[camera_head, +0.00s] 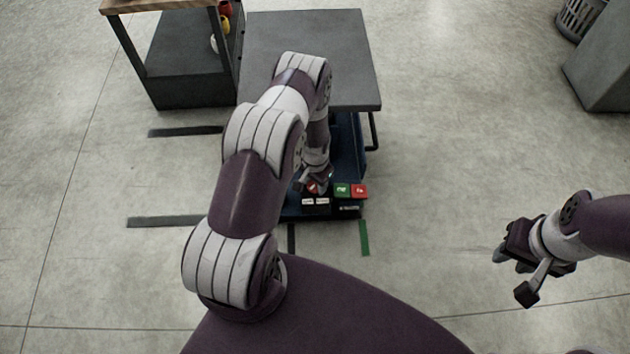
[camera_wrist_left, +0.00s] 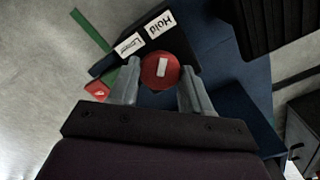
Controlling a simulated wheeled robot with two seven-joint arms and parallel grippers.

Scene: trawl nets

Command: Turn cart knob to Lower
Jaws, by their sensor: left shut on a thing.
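The red round knob (camera_wrist_left: 160,71) with a white mark sits on the cart's dark control panel (camera_head: 348,209). My left gripper (camera_wrist_left: 161,88) is shut on the knob, one grey finger on each side. In the left wrist view the white mark stands nearly upright, roughly in line with the "Hold" label (camera_wrist_left: 160,21). The "Lower" label (camera_wrist_left: 129,45) is up and left of the knob. In the head view my left gripper (camera_head: 314,184) partly hides the knob. My right gripper (camera_head: 510,262) hangs over bare floor at the right, away from the cart; its jaw opening is unclear.
A green button (camera_head: 342,190) and a red button (camera_head: 359,191) sit close right of my left gripper. The cart's grey top (camera_head: 330,60) lies beyond. A shelf unit (camera_head: 180,60) stands at the back left. The floor at right is mostly clear.

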